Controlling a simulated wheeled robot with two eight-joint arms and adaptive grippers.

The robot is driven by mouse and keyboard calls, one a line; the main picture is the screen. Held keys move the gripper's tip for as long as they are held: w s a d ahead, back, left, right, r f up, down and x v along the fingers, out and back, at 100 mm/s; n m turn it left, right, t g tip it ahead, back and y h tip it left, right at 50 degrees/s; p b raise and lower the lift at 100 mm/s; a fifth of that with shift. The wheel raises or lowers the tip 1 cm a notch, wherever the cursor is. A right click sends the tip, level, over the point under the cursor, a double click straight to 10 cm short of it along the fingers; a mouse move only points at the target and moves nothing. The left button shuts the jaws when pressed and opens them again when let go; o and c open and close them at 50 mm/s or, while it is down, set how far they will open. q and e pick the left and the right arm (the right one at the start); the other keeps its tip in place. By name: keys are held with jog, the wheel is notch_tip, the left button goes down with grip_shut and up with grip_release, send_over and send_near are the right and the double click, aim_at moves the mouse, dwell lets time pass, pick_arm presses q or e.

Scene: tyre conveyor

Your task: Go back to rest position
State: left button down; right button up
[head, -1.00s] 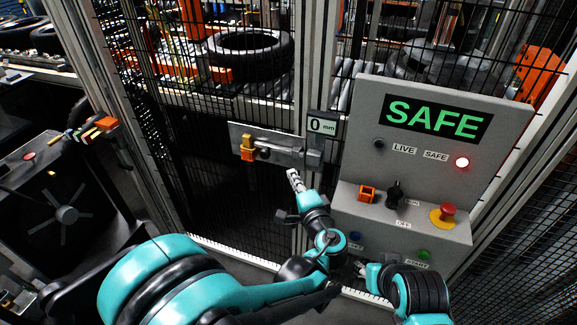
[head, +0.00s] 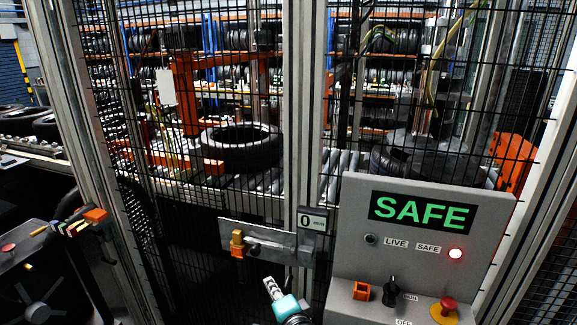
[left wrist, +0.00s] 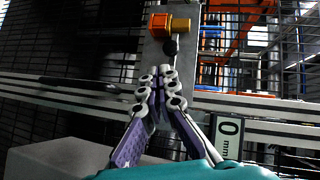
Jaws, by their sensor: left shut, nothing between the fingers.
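My left gripper (head: 271,287) shows at the bottom middle of the head view, below the latch plate and left of the control panel. In the left wrist view its fingers (left wrist: 160,85) are closed together with nothing between them. The grey latch plate (head: 280,247) with its orange-and-brass block (head: 238,243) is on the fence gate. The block also shows above the fingertips in the left wrist view (left wrist: 168,25); the fingers appear apart from it. My right gripper is out of view.
The control panel (head: 350,240) reads SAFE with a red lamp lit; it has a black switch (head: 390,291), an orange block (head: 361,291) and a red stop button (head: 444,310). A "0 mm" display (head: 312,221) is on the post. A tyre (head: 240,158) lies behind the mesh. A dark cart (head: 45,265) stands left.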

pick_arm(q)
jog(key=s+a+f+n+g+h, duration=0.15)
jog(key=s+a+n+g, duration=0.45)
jog(key=a, duration=0.6)
jog(key=s+a+f+n+h, duration=0.1)
jog(key=s+f+n+h, duration=0.2)
jog(key=s, duration=1.1)
jog(key=shift+a+n+g+h, duration=0.35)
jog(key=shift+n+h, duration=0.4)
jog(key=shift+n, duration=0.45)
